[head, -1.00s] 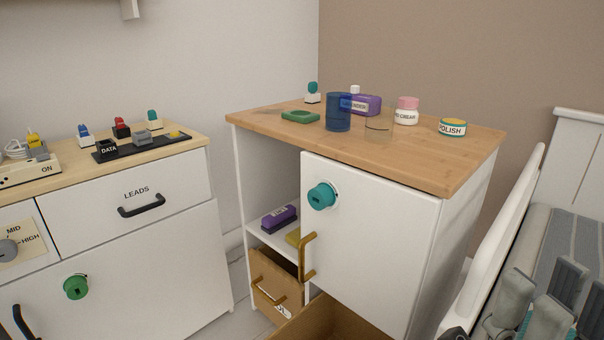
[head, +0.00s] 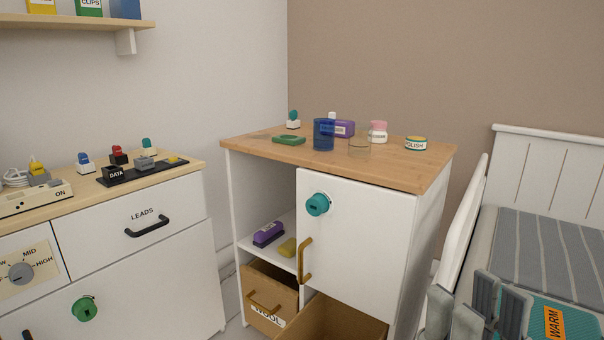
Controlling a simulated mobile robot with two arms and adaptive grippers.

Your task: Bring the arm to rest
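My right gripper (head: 475,304) is at the bottom right, in front of the bed. Its grey fingers point up and stand apart, with nothing seen between them. Its lower part is cut off by the picture's edge. My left gripper is not in view. The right arm itself is mostly out of the picture.
A white cabinet with a wooden top (head: 400,169) holds a blue cup (head: 323,135), a clear glass (head: 359,148), jars and a green dish (head: 288,140). Its lower drawer (head: 345,318) is pulled out. The bed (head: 550,250) bears a teal item labelled WARM (head: 580,323).

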